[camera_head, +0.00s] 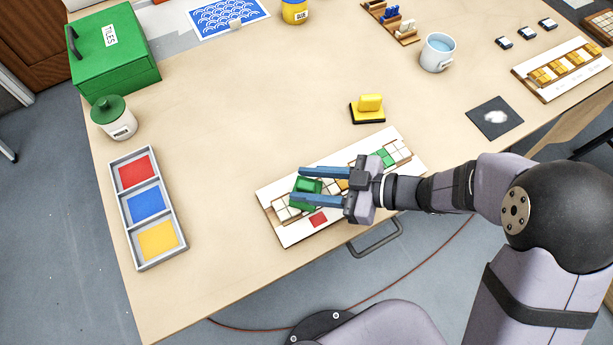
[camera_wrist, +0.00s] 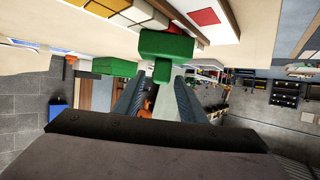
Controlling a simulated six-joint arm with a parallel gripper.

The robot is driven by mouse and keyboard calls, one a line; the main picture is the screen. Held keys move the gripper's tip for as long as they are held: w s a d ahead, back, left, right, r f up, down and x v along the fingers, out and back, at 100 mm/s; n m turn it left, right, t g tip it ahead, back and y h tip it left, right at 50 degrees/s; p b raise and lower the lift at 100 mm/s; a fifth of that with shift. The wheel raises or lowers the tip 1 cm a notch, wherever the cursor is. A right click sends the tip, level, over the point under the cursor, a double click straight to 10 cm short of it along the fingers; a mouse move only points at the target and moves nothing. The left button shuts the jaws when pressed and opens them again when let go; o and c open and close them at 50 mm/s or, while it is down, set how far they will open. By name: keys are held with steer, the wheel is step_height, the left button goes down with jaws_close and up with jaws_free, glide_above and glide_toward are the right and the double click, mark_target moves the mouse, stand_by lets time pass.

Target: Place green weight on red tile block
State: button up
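The green weight (camera_head: 306,187) is on the white tile panel's left part, between the two long blue-grey fingers of my gripper (camera_head: 308,186). In the wrist view the weight (camera_wrist: 166,45) shows just beyond the gripper's fingertips (camera_wrist: 163,82), which stand apart with narrow gaps beside its handle. The weight appears upright over the tile row. A little red shows beside it in the wrist view, but the red tile block is mostly hidden; I cannot tell whether the weight touches it. A flat red square (camera_head: 318,219) lies on the panel's near margin.
The white panel (camera_head: 284,235) carries a row of pale, yellow and green tiles. A tray (camera_head: 127,217) with red, blue and yellow compartments lies left. A mug (camera_head: 437,53) stands at back right. The left-middle table is clear.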

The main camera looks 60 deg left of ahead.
steer(key=b+v, duration=0.1)
steer(key=v, duration=1)
steer(key=shift+w+d+b, duration=0.2)
steer(key=shift+w+b, duration=0.05)
steer(key=shift+b, duration=0.05)
